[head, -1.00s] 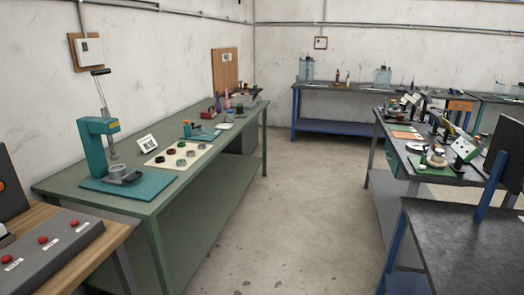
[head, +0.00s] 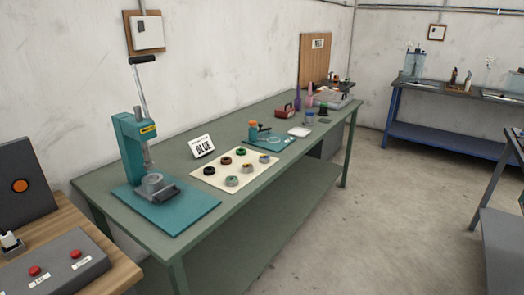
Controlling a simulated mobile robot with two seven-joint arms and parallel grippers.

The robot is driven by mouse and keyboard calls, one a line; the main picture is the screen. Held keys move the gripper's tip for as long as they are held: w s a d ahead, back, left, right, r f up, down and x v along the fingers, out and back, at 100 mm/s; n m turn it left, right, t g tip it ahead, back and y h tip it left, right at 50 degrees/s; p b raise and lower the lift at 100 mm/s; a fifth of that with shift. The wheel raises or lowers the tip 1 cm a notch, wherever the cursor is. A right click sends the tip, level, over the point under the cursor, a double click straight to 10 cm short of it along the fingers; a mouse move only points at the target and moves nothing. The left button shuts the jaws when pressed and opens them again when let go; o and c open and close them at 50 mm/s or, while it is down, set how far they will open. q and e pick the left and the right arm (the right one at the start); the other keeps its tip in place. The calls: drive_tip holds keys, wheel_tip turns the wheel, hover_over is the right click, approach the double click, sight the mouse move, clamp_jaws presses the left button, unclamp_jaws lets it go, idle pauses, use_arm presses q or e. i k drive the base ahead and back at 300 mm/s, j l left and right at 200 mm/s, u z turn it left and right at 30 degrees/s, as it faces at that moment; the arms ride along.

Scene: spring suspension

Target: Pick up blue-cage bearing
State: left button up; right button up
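Several small ring-shaped bearings lie on a cream mat (head: 212,182) on the green workbench. A dark one (head: 209,171) is at the left, with a reddish-brown one (head: 226,160) and a green one (head: 241,152) behind it. In the front row are a grey one (head: 232,181), an orange-tinted one (head: 247,168) and one with a bluish centre (head: 264,159) at the right end. The bluish one looks like the blue-cage bearing, but it is too small to be sure. Neither of my grippers shows.
A teal lever press (head: 134,148) stands left of the mat. A small teal fixture (head: 264,136) stands beyond it. A wooden table with a red-button panel (head: 55,268) is at front left. The floor (head: 350,230) right of the green workbench (head: 150,238) is clear.

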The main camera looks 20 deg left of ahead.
sight(264, 158)
drive_tip(key=i+l+u, duration=0.1)
drive_tip(key=i+u, duration=0.3)
drive_tip(key=i+l+u, duration=0.25)
drive_tip(key=i+u, duration=0.15)
drive_tip(key=i+l+u, duration=0.75)
drive_tip(key=k+l, duration=0.05)
drive_tip(key=k, duration=0.05)
